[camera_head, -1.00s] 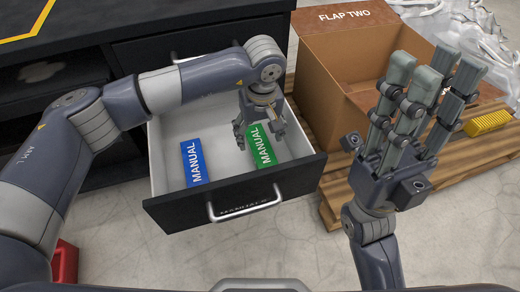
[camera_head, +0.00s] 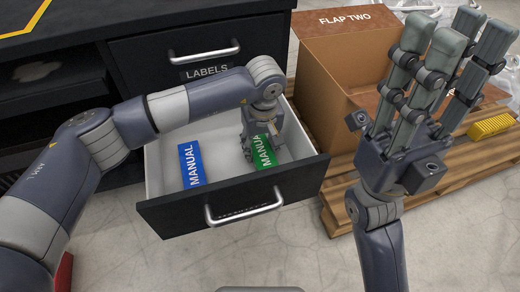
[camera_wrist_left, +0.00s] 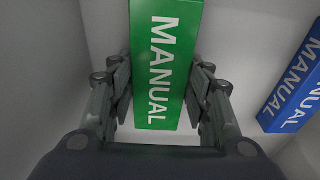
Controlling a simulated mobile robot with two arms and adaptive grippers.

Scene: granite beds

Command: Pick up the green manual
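The green manual (camera_head: 264,153) lies in the open drawer (camera_head: 240,205), in its right part. A blue manual (camera_head: 191,165) lies to its left. My left gripper (camera_head: 255,146) is down inside the drawer at the green manual and hides part of it. In the left wrist view, the green manual (camera_wrist_left: 163,65) lies between the two fingers of my left gripper (camera_wrist_left: 160,95), with a narrow gap at each side. The blue manual (camera_wrist_left: 296,90) shows at the right edge there. My right gripper (camera_head: 445,50) is raised, open and empty, over the pallet side.
An open cardboard box (camera_head: 340,85) marked FLAP TWO stands on a wooden pallet (camera_head: 340,195) right of the drawer. A yellow object (camera_head: 491,127) lies on the pallet. A shut drawer marked LABELS (camera_head: 170,65) is above. Drawer walls stand close around the manuals.

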